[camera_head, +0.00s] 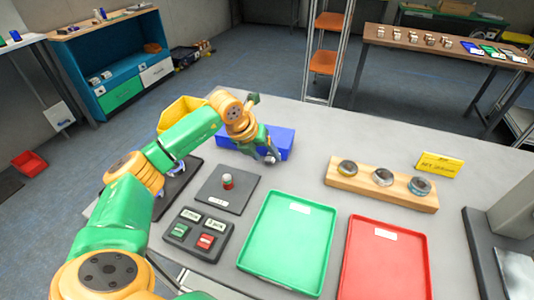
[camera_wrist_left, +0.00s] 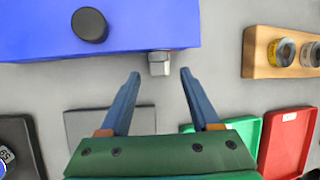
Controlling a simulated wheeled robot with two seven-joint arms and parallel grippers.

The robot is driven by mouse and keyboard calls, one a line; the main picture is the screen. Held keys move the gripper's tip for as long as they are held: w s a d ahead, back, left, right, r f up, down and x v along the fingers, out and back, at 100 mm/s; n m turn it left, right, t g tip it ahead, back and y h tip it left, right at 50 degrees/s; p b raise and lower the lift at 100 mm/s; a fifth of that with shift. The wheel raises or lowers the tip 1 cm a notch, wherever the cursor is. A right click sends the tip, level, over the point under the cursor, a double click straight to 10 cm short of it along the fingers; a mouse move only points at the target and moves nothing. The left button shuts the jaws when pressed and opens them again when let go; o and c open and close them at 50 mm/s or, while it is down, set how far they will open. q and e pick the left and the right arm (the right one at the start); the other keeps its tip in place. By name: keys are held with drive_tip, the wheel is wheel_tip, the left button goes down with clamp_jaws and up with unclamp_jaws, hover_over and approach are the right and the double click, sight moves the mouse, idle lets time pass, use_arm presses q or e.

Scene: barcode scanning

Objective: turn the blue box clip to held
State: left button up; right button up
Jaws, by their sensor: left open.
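The blue box (camera_head: 283,138) stands on the grey table, partly hidden behind my left arm in the head view. In the left wrist view the blue box (camera_wrist_left: 40,30) fills the top left, with a round black knob (camera_wrist_left: 89,25) on it. A small grey clip (camera_wrist_left: 159,64) sticks out at its lower edge, near the right end. My left gripper (camera_wrist_left: 159,74) is open and empty, its fingertips on either side of and just short of the clip. In the head view my left gripper (camera_head: 268,156) is at the box's front; the clip is hard to make out there. My right gripper is out of view.
A wooden block with several round pieces (camera_head: 339,180) stands to the right, with a yellow sign (camera_head: 440,164) behind. Green (camera_head: 289,243) and red (camera_head: 385,262) trays lie in front. A button plate (camera_head: 240,199) and a button panel (camera_head: 197,244) lie near my left arm.

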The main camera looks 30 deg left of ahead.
use_arm(q)
drive_tip(key=shift+x, duration=0.8)
drive_tip(key=shift+r, duration=0.1)
clamp_jaws()
drive_tip(key=shift+r+p, duration=0.15)
drive_tip(key=shift+p, duration=0.15)
drive_tip(key=shift+d+r+m+y+p, duration=0.15)
drive_tip(key=shift+d+m+y+p, duration=0.15)
drive_tip(key=shift+y, duration=0.4)
drive_tip(key=shift+w+f+g+y, duration=0.1)
drive_tip(key=shift+f+g+y, duration=0.25)
drive_tip(key=shift+y, duration=0.45)
drive_tip(key=shift+r, duration=0.1)
unclamp_jaws()
